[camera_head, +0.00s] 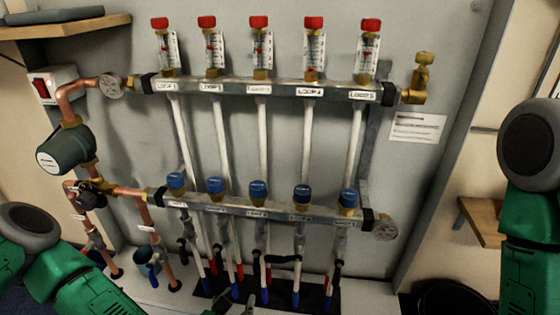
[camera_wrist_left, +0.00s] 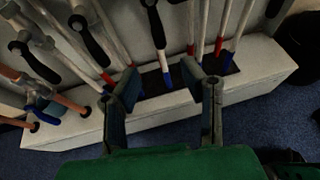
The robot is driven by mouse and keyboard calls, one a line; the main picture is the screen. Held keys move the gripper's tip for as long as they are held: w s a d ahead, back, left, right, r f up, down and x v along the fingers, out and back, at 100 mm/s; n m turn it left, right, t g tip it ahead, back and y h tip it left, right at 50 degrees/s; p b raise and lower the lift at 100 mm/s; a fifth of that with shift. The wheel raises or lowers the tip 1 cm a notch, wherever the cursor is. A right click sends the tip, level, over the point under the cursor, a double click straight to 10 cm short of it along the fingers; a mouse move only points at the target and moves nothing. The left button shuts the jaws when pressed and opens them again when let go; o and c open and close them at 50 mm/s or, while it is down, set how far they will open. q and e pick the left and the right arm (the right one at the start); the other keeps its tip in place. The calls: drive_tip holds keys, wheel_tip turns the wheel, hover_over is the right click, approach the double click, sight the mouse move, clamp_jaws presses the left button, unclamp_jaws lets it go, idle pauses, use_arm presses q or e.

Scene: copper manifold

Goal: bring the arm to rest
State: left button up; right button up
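My left arm (camera_head: 70,275) is green with a grey joint cap and comes in at the lower left of the head view. My left gripper (camera_wrist_left: 160,76) shows in the left wrist view, with its two dark fingers spread apart and nothing between them. It is in front of the lower pipes and the pale ledge; whether it touches them I cannot tell. In the head view only a small part of it shows at the bottom edge. My right arm (camera_head: 530,210) stands at the right edge of the head view, and its gripper is out of frame.
The copper manifold has an upper bar (camera_head: 285,90) with red-capped flow meters and a lower bar (camera_head: 260,208) with blue-capped valves. A dark green pump (camera_head: 66,148) is at the left. A wooden shelf (camera_head: 484,222) is at the right. Blue floor (camera_wrist_left: 230,135) shows in front of the ledge (camera_wrist_left: 255,85).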

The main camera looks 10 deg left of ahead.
use_arm(q)
drive_tip(key=s+d+f+m+g+h, duration=0.2)
drive_tip(key=s+f+m+g, duration=0.1)
drive_tip(key=s+m, duration=0.4)
drive_tip(key=s+d+f+m+g+h, duration=0.15)
drive_tip(key=s+m+g, duration=0.3)
drive_tip(key=m, duration=0.55)
drive_tip(key=s+a+f+m+g+y, duration=0.25)
drive_tip(key=s+a+m, duration=0.2)
drive_tip(key=m, duration=0.35)
drive_tip(key=s+a+m+g+y, duration=0.2)
drive_tip(key=s+a+m+y, duration=0.15)
drive_tip(key=a+m, duration=0.7)
wheel_tip(320, 180, up, 15)
drive_tip(key=a+p, duration=0.3)
drive_tip(key=p, duration=1.1)
drive_tip(key=shift+s+n+g, duration=0.3)
drive_tip(key=shift+n, duration=0.15)
